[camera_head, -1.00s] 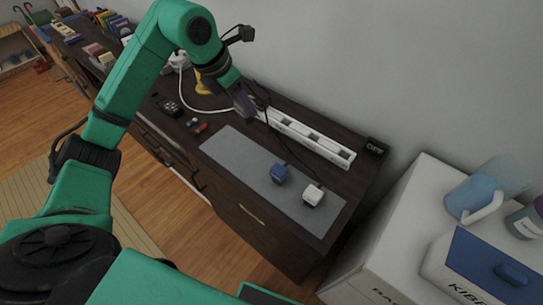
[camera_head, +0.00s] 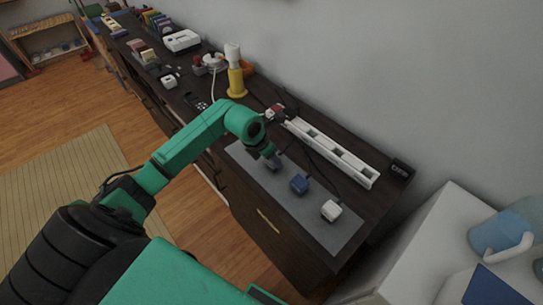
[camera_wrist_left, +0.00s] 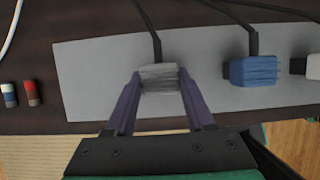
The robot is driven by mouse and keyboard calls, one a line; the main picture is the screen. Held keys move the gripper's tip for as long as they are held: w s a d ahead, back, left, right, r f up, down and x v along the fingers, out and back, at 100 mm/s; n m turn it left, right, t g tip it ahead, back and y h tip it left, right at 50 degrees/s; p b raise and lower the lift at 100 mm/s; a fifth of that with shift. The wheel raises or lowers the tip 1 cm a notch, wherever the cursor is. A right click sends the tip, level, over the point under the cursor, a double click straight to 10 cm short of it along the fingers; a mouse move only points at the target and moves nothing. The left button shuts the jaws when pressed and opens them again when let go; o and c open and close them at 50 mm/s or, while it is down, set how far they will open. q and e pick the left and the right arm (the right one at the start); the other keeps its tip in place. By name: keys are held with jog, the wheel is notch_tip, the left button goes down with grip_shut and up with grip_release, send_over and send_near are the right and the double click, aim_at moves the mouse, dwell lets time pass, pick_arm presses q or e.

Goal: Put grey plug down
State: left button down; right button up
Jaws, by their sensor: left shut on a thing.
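My left gripper (camera_wrist_left: 160,88) is shut on the grey plug (camera_wrist_left: 158,77), which has a dark cord running up from it in the left wrist view. The plug is over the left part of the grey mat (camera_wrist_left: 90,70); I cannot tell whether it touches the mat. In the head view my left gripper (camera_head: 272,163) is at the mat's left end and hides most of the plug. The blue plug (camera_wrist_left: 254,71) and the white plug (camera_wrist_left: 313,67) are to its right; in the head view they lie on the mat. My right gripper is not in view.
The white power strip (camera_head: 332,152) lies behind the mat along the wall. A yellow and white bottle-like thing (camera_head: 235,75) stands farther left. A red and a blue small item (camera_wrist_left: 30,93) lie left of the mat. A white cabinet (camera_head: 425,235) is at the right.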

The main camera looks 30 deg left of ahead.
pick_arm(q)
jog(key=shift+c, duration=1.3)
grip_release()
jog(key=b+v, duration=0.1)
jog(key=v, duration=1.1)
jog(key=shift+w+r, duration=0.1)
